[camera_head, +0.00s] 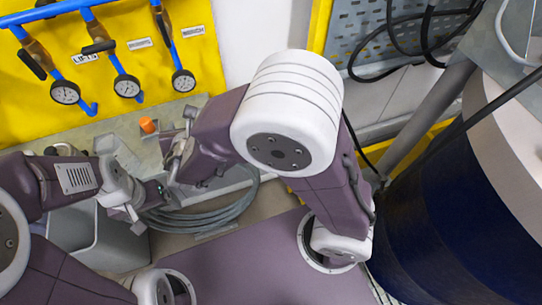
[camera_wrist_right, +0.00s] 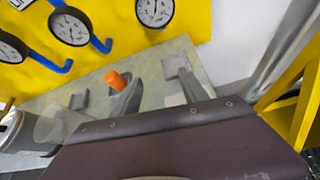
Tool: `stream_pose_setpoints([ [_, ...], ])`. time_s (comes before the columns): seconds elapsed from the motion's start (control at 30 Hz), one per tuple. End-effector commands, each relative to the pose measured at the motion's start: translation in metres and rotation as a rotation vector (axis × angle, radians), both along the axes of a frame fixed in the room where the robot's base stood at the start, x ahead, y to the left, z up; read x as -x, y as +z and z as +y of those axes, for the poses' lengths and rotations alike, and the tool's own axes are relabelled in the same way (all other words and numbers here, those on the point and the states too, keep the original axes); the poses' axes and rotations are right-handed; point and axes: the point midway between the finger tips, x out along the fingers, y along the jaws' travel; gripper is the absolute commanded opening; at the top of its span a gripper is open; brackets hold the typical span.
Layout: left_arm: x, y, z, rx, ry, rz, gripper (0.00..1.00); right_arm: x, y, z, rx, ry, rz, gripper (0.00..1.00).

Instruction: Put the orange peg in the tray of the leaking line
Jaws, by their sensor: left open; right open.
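The orange peg (camera_head: 147,124) is a short cylinder at the grey-green ledge below the gauges. It also shows in the right wrist view (camera_wrist_right: 117,80), close to the tip of one finger. My right gripper (camera_head: 177,138) is open just right of the peg in the head view. In the right wrist view its fingers (camera_wrist_right: 155,84) are apart with nothing between them. My left gripper (camera_head: 136,205) is open and empty, lower down, above the grey bin. The trays are small and partly hidden by my arms; I cannot tell whether the peg sits in one.
Gauges on blue pipes hang on the yellow panel: left (camera_head: 65,92), middle (camera_head: 127,86), right (camera_head: 183,80). Their needles are too small to read surely. A grey bin (camera_head: 82,250) and coiled grey hose (camera_head: 215,212) lie below. A dark blue drum (camera_head: 450,215) stands right.

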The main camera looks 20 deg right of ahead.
Motion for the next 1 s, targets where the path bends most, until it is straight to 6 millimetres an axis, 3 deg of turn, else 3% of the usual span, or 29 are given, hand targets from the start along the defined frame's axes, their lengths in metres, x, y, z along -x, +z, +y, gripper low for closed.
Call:
stream_pose_setpoints([
  [0.03,0.0,0.0,0.0,0.0,0.0,0.0,0.87,-0.001,-0.014,-0.056,-0.099,-0.231,0.08,0.51],
  [0.1,0.0,0.0,0.0,0.0,0.0,0.0,0.87,0.021,-0.041,-0.134,-0.304,-0.635,0.201,0.51],
  [0.2,0.0,0.0,0.0,0.0,0.0,0.0,0.87,0.076,-0.073,-0.201,-0.642,-1.215,0.301,0.51],
  [0.23,0.0,0.0,0.0,0.0,0.0,0.0,0.87,0.093,-0.08,-0.212,-0.751,-1.384,0.313,0.51],
  [0.33,0.0,0.0,0.0,0.0,0.0,0.0,0.87,0.133,-0.094,-0.224,-1.102,-1.885,0.299,0.51],
  [0.4,0.0,0.0,0.0,0.0,0.0,0.0,0.87,0.147,-0.098,-0.223,-1.314,-2.156,0.254,0.51],
  [0.5,0.0,0.0,0.0,0.0,0.0,0.0,0.87,0.153,-0.098,-0.221,-1.533,-2.411,0.184,0.51],
  [0.63,0.0,0.0,0.0,0.0,0.0,0.0,0.87,0.154,-0.098,-0.219,-1.653,-2.541,0.135,0.51],
  [0.87,0.0,0.0,0.0,0.0,0.0,0.0,0.87,0.154,-0.097,-0.218,-1.658,-2.547,0.135,0.51],
  [1.0,0.0,0.023,0.0,0.0,0.0,0.0,0.87,0.154,-0.075,-0.218,-1.656,-2.546,0.136,0.51],
])
